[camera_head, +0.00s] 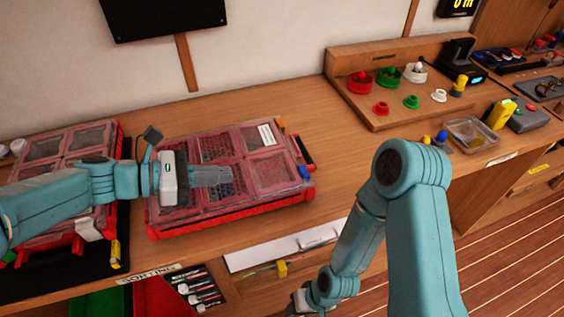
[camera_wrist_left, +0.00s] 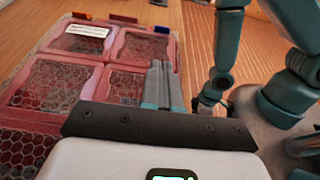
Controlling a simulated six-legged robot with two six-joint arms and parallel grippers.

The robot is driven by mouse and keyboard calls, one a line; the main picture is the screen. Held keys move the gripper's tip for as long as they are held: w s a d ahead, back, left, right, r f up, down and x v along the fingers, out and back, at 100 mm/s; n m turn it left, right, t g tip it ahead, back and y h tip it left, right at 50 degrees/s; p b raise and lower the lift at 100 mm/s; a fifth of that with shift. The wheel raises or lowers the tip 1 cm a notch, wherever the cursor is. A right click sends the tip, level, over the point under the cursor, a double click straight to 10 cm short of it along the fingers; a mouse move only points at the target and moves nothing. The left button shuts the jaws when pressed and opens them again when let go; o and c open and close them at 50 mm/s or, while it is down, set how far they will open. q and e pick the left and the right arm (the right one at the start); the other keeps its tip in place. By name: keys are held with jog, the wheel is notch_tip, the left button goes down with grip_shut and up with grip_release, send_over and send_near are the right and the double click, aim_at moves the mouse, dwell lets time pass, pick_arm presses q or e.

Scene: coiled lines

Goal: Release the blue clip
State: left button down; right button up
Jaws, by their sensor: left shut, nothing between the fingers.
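The blue clip (camera_head: 304,171) sits on the right front edge of a red case with clear lid panels (camera_head: 180,231). It also shows at the case's far edge in the left wrist view (camera_wrist_left: 161,29). My left gripper (camera_head: 229,175) is over the lid, to the left of the blue clip and apart from it. Its fingers are together and empty, also in the left wrist view (camera_wrist_left: 160,66). My right arm hangs at the table's front; its gripper end is dark and mostly cut off at the bottom of the head view.
A second red case (camera_head: 62,145) lies on a dark mat at the left. A wooden rack (camera_head: 372,118) with coloured knobs stands at the back right, and a clear tray (camera_head: 470,133) is right of it. The tabletop between case and rack is clear.

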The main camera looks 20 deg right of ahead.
aim_at(285, 178)
pick_arm(q)
jog(key=shift+s+r, duration=0.1)
jog(key=shift+s, duration=0.25)
jog(key=shift+w+d+f, duration=0.1)
jog(key=shift+d+f, duration=0.1)
jog(key=shift+d, duration=0.2)
jog(key=x, duration=0.8)
jog(key=r+x, duration=0.1)
jog(key=x, duration=0.3)
jog(key=shift+d+p, duration=0.2)
jog(key=shift+p, duration=0.1)
jog(key=shift+w+d+f, duration=0.1)
jog(key=shift+d, duration=0.35)
